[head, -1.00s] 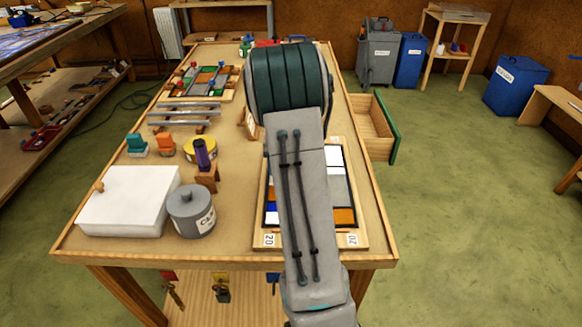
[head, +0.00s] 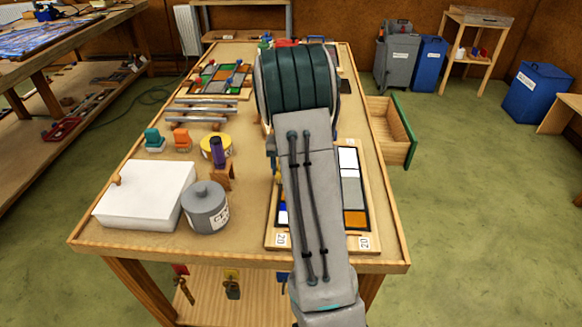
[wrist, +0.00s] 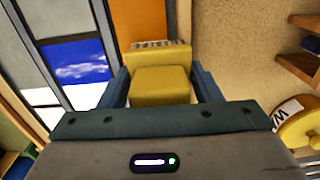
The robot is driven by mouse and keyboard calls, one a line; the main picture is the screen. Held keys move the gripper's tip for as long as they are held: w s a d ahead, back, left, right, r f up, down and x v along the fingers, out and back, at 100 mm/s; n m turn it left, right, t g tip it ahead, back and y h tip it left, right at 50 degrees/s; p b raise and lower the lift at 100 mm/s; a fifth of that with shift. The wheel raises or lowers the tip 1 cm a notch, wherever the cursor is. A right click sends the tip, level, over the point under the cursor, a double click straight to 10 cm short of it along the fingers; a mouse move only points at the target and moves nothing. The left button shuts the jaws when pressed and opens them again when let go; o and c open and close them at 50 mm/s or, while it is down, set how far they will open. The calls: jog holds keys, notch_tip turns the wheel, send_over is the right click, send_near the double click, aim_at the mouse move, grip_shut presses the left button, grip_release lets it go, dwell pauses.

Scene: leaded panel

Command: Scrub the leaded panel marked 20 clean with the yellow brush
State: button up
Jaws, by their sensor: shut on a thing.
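The leaded panel marked 20 (head: 354,190) lies in a wooden frame at the front right of the bench, partly hidden behind my arm in the head view. It has white, grey, orange and blue panes between dark strips. In the wrist view, my gripper (wrist: 161,88) is shut on the yellow brush (wrist: 160,80). The brush's bristle end is over or against the panel (wrist: 75,62) near an orange pane and the frame's wooden edge; I cannot tell if it touches. A whitish smear shows on the blue pane. In the head view the gripper and brush are hidden by my arm.
Left of the panel stand a grey canister (head: 206,208), a white lidded box (head: 146,194), a purple-topped item on a wooden stand (head: 220,152) and a yellow tin (head: 209,147). An open drawer (head: 392,130) juts from the bench's right side.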

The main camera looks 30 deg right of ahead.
jog(key=shift+w+d, duration=0.1)
jog(key=shift+w+d+p, duration=0.35)
jog(key=shift+w+d, duration=0.3)
jog(key=shift+w, duration=0.25)
jog(key=shift+w+d+p, duration=0.2)
jog(key=shift+w+d, duration=0.15)
jog(key=shift+w, duration=0.2)
jog(key=shift+w+d+p, duration=0.2)
jog(key=shift+w+d, duration=0.1)
jog(key=shift+w, duration=0.2)
jog(key=shift+s+d, duration=0.45)
jog(key=shift+d, duration=0.2)
jog(key=shift+s+d, duration=0.45)
jog(key=shift+d, duration=0.15)
jog(key=shift+s+d, duration=0.1)
jog(key=shift+s+d+b, duration=0.2)
jog(key=shift+s+d, duration=0.2)
jog(key=shift+d, duration=0.2)
jog(key=shift+s+d+b, duration=0.2)
jog(key=shift+s+d, duration=0.15)
jog(key=shift+d, duration=0.2)
